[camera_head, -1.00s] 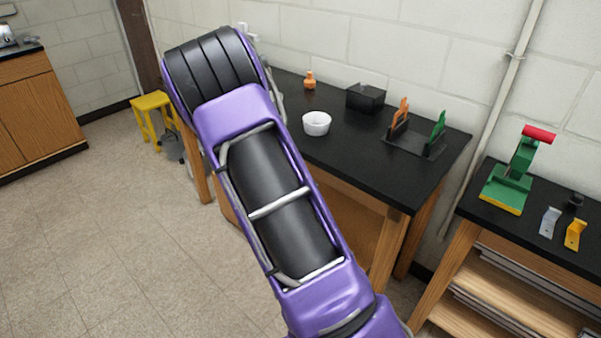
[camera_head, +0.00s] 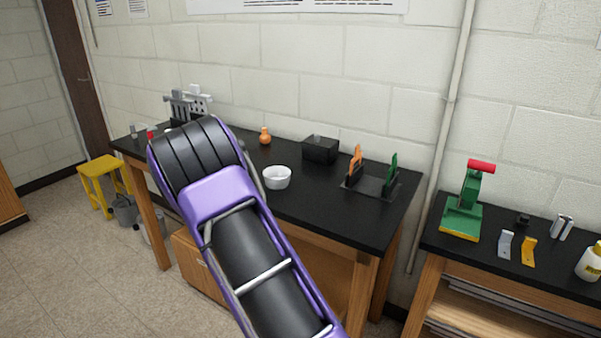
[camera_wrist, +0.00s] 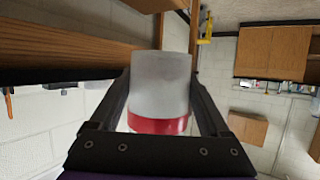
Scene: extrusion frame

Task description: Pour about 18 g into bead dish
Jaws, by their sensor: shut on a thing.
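My gripper (camera_wrist: 160,92) is shut on a frosted, translucent cup (camera_wrist: 162,82) with a red band, which stands between its two dark fingers in the wrist view. The cup's contents cannot be made out. In the head view a small white bowl (camera_head: 277,178) stands upright on the black bench top, just right of my purple arm; it looks like the bead dish. My gripper and the cup are hidden behind my arm in the head view, so their distance from the bowl cannot be told there.
A grey rack (camera_head: 188,103) stands at the back left. A green press (camera_head: 466,205) stands on the right bench.

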